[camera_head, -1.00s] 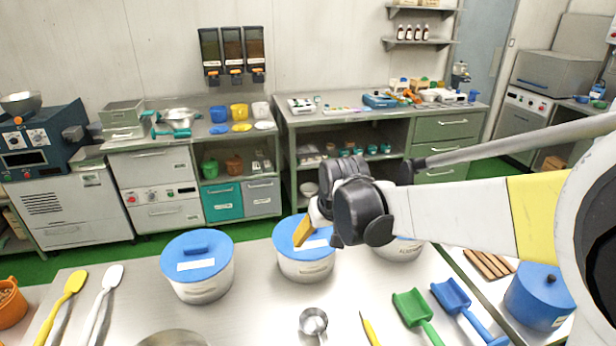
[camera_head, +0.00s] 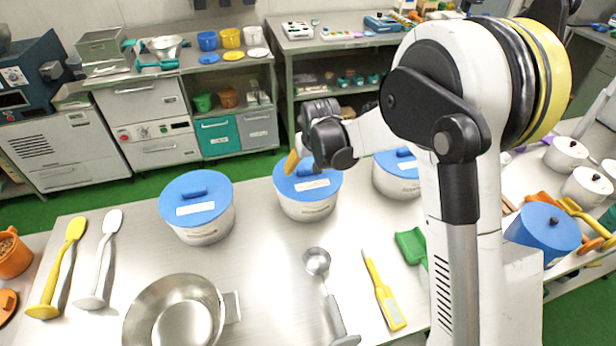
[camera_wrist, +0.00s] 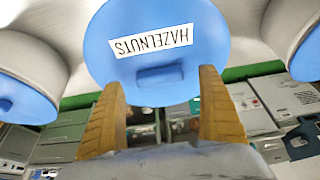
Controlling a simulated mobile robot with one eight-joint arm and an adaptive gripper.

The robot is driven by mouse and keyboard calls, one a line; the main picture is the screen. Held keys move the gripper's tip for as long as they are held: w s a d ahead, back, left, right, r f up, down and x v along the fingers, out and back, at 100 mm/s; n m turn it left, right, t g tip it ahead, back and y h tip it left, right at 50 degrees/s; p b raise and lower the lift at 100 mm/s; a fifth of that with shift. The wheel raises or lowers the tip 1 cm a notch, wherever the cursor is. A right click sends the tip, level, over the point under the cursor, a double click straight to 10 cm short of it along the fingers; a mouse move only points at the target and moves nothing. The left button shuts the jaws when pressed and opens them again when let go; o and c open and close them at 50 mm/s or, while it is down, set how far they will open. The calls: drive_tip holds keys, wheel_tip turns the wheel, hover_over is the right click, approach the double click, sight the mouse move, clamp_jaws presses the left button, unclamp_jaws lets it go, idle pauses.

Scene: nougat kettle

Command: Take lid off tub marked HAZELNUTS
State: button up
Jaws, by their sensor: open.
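The tub marked HAZELNUTS has a blue lid (camera_wrist: 155,25) with a white label and a raised blue bar handle (camera_wrist: 160,75). The label reads upside down in the wrist view. I take it to be the middle white tub (camera_head: 308,207) in the head view, with its blue lid (camera_head: 325,175) seated on it. My gripper (camera_head: 291,162) is at the back left of that lid. In the wrist view my two orange fingers (camera_wrist: 160,82) are spread apart and empty, with the handle ahead between them. Whether they touch the lid cannot be told.
Similar blue-lidded tubs stand to the left (camera_head: 197,210) and right (camera_head: 396,180). A steel bowl (camera_head: 178,312), a measuring scoop (camera_head: 317,262), a yellow thermometer-like tool (camera_head: 384,295) and a green scoop (camera_head: 409,245) lie nearer on the steel table.

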drive_tip(key=shift+x, duration=0.75)
drive_tip(key=shift+r, duration=0.1)
drive_tip(key=c, duration=1.3)
drive_tip(key=shift+r, duration=0.5)
drive_tip(key=r, duration=0.2)
drive_tip(key=d+r+p, duration=0.1)
drive_tip(key=r, duration=0.1)
drive_tip(key=shift+s+d, duration=0.1)
drive_tip(key=shift+s, duration=0.1)
drive_tip(key=shift+s+d+r+p, duration=0.65)
drive_tip(key=shift+d+r, duration=0.85)
drive_tip(key=shift+d, duration=0.15)
drive_tip(key=shift+s+d+r+p, duration=0.5)
drive_tip(key=shift+d+r+p, duration=0.2)
drive_tip(key=shift+d+r, duration=0.9)
drive_tip(key=shift+s+d+r+p, duration=0.65)
drive_tip(key=shift+d+r, duration=0.75)
drive_tip(key=shift+d, duration=0.25)
